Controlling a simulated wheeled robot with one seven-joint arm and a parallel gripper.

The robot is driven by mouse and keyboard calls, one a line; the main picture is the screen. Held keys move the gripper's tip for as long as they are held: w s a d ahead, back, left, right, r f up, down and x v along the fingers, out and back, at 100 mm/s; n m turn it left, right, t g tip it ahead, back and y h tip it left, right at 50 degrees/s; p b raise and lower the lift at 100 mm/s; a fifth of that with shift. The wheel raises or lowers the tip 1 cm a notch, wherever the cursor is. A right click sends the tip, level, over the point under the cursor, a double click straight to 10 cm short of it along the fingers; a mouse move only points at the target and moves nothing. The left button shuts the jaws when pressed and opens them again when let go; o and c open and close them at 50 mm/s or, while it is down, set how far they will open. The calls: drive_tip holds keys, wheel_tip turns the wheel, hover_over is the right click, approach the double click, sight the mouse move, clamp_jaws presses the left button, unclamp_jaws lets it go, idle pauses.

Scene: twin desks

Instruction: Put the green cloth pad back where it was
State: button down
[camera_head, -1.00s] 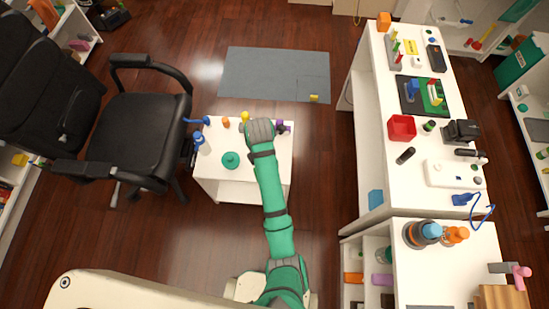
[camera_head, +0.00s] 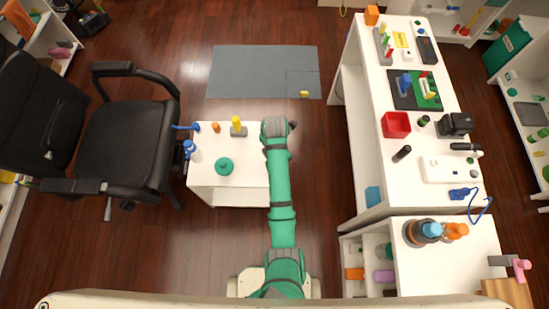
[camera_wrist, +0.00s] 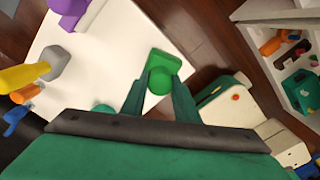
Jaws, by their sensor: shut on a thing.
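The green cloth pad (camera_wrist: 166,66), a squarish green piece with a round knob, shows at the middle of the wrist view. My gripper (camera_wrist: 158,84) is shut on its knob, one finger on each side. The pad appears over the edge of the small white table (camera_wrist: 105,45); I cannot tell how high it is above the top. In the head view my arm's end (camera_head: 276,126) is over the right side of the small table (camera_head: 205,140), and the pad is hidden beneath it.
On the small table stand a teal round knobbed thing (camera_head: 224,166), a yellow-handled tool on a grey base (camera_head: 237,126), an orange piece (camera_head: 216,127) and a blue-topped bottle (camera_head: 193,151). A purple thing (camera_wrist: 72,10) shows in the wrist view. A black chair (camera_head: 125,130) is left; the long desk (camera_head: 375,150) is right.

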drive_tip(key=shift+w+d+f, duration=0.15)
drive_tip(key=shift+w+f, duration=0.25)
drive_tip(key=shift+f, duration=0.15)
wheel_tip(320, 180, down, 2)
drive_tip(key=shift+d+f, duration=0.15)
drive_tip(key=shift+f, duration=0.35)
drive_tip(key=shift+s+f, duration=0.1)
drive_tip(key=shift+f, duration=0.1)
drive_tip(key=shift+s+a, duration=0.15)
drive_tip(key=shift+a, duration=0.3)
drive_tip(key=shift+d+f, duration=0.1)
drive_tip(key=c, duration=1.7)
unclamp_jaws()
drive_tip(key=shift+c, duration=0.2)
drive_tip(key=o, duration=0.4)
drive_tip(key=shift+d, duration=0.15)
drive_tip(key=shift+c, duration=0.2)
drive_tip(key=shift+w, duration=0.2)
